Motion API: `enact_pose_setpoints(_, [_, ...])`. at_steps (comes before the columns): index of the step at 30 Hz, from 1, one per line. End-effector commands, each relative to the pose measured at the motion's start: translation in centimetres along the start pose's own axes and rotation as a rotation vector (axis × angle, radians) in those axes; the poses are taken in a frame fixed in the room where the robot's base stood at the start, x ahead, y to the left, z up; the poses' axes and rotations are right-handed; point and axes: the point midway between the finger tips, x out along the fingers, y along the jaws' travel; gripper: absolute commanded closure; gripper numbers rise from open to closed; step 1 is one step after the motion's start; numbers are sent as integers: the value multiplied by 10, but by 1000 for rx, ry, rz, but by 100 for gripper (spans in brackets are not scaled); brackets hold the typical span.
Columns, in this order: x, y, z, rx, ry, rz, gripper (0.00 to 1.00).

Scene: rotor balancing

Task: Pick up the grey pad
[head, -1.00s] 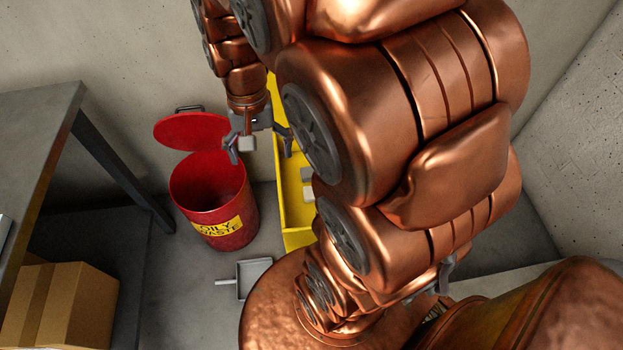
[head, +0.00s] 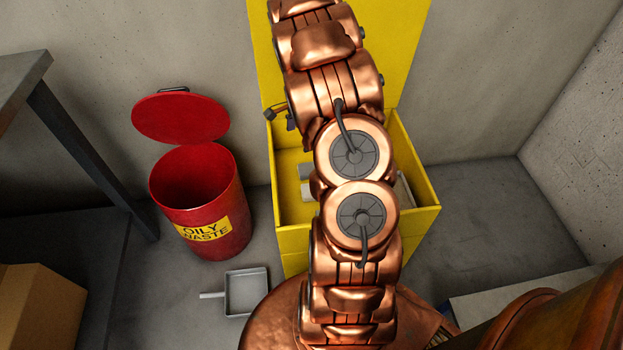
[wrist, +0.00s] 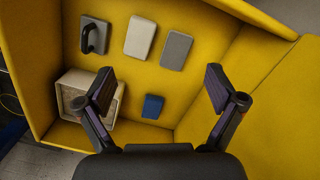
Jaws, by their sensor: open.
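The grey pad (wrist: 175,51) lies flat on the floor of the yellow bin in the wrist view, right of a paler, cream pad (wrist: 140,38). My gripper (wrist: 160,88) is open and empty. Its two fingers are spread wide above the bin floor, and the grey pad shows beyond the fingertips, apart from them. In the head view my arm reaches over the yellow bin (head: 428,222) and covers much of its inside. Two small pale shapes show left of the arm there; I cannot tell which is the grey pad.
The bin also holds a grey block with a black handle (wrist: 93,36), a small blue block (wrist: 153,106) and a beige box (wrist: 72,92) near the left finger. A red oily-waste can (head: 205,215) and a grey dustpan (head: 245,292) stand left of the bin.

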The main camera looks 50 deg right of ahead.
Motion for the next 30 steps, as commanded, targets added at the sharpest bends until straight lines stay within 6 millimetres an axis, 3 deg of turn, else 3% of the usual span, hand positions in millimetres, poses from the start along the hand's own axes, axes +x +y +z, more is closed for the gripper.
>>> enact_pose_setpoints(1, [32,-5,-17,54,-7,-6,6])
enact_pose_setpoints(3, [57,-11,-33,124,-18,-17,6])
enact_pose_setpoints(9, [109,-22,-65,270,-41,-39,6])
enact_pose_setpoints(15, [129,-26,-77,328,-51,-49,6])
enact_pose_setpoints(30, [170,-30,-81,330,-51,-49,6])
